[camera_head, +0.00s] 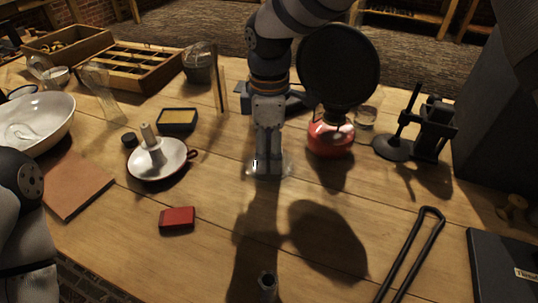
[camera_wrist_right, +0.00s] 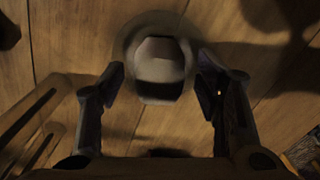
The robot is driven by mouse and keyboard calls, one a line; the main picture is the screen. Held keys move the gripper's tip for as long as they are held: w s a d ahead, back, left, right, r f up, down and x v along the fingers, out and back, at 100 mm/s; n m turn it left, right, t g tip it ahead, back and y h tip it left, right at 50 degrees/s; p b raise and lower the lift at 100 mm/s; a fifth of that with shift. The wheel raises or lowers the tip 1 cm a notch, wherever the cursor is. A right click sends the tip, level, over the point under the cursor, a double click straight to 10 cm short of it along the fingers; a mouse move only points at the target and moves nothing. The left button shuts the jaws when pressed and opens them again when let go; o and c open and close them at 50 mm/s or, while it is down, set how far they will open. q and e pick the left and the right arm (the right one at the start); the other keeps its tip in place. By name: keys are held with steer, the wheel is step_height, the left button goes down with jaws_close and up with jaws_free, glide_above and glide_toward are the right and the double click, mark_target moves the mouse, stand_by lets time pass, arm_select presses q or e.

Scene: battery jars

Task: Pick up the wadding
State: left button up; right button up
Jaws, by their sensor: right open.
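My right gripper (camera_head: 268,172) points down in the head view, just above a clear glass dish (camera_head: 289,168) on the wooden table. In the right wrist view the same gripper (camera_wrist_right: 160,78) is open, with one finger on each side of a pale, blocky lump (camera_wrist_right: 160,50), which I take to be the wadding. A gap shows on both sides of the lump. It sits over a round, faint base (camera_wrist_right: 127,40). In the head view the gripper hides the lump. My left arm shows at the lower left, but its gripper is out of the picture.
A red spirit burner (camera_head: 331,140) and a black stand (camera_head: 425,135) stand to the right. Black tongs (camera_head: 412,255) lie at the front right. A red block (camera_head: 177,219) and a white enamel candle holder (camera_head: 157,172) are to the left. The front middle is mostly clear.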

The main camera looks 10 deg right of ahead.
mark_target(269, 146)
steer(key=c, duration=0.9)
steer(key=shift+r, duration=0.1)
step_height(269, 146, up, 18)
steer(key=shift+o, duration=1.3)
steer(key=c, duration=0.5)
